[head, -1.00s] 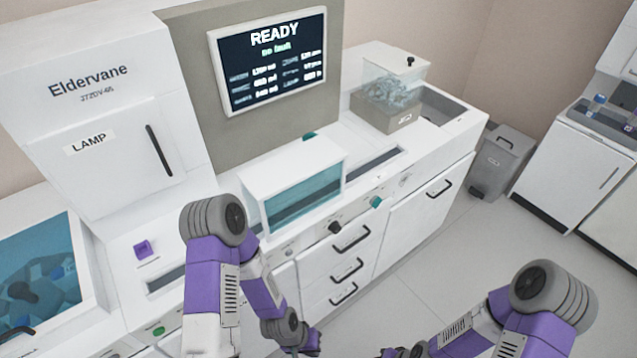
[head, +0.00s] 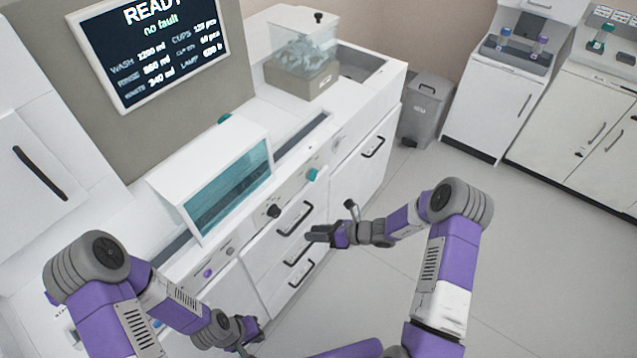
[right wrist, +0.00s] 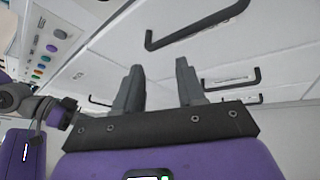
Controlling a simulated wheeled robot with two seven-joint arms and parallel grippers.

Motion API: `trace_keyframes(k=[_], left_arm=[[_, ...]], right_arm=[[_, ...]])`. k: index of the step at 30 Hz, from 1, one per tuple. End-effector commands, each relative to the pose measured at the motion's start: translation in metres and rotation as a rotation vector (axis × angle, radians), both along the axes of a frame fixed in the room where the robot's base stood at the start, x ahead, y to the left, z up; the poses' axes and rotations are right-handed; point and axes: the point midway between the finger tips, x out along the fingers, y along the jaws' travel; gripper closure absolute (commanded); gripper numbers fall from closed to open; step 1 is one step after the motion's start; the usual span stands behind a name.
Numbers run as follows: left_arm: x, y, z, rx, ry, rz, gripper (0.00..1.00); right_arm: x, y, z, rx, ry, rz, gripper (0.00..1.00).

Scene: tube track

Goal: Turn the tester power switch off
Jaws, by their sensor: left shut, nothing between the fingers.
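The white tester (head: 165,190) has a front panel with a black knob (head: 274,211), a teal knob (head: 313,174) and small round buttons, one of them purple (head: 207,273). I cannot tell which of these is the power switch; no label is readable. My right gripper (head: 318,234) is in front of the drawers, below and right of the black knob. In the right wrist view it is open and empty (right wrist: 157,70), below a drawer handle. My left gripper (head: 255,332) is low at the bottom of the head view, shut and empty, apart from the panel.
Black drawer handles (head: 294,218) stick out below the panel, near my right gripper. A screen (head: 150,45) reads READY, no fault. A clear-topped box (head: 303,50) stands on the counter. A grey bin (head: 425,110) and white cabinets (head: 490,105) stand beyond open floor.

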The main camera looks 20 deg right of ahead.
Motion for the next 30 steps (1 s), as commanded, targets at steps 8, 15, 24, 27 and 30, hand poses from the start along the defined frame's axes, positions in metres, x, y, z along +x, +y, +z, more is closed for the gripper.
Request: trace_keyframes(k=[8,15,24,27,30], left_arm=[[0.0,0.0,-0.012,0.0,0.0,0.0,1.0],[0.0,0.0,-0.016,0.0,0.0,0.0,1.0],[0.0,0.0,-0.024,0.0,0.0,0.0,1.0],[0.0,0.0,-0.025,0.0,0.0,0.0,1.0],[0.0,0.0,-0.025,0.0,-0.001,0.0,1.0]], right_arm=[[0.086,-0.085,0.059,0.394,-0.058,-0.413,0.61],[0.11,-0.081,0.067,0.441,-0.072,-0.449,0.61],[0.144,-0.054,0.066,0.437,-0.072,-0.448,0.61],[0.15,-0.05,0.067,0.436,-0.072,-0.449,0.61],[0.152,-0.048,0.066,0.435,-0.07,-0.449,0.61]])
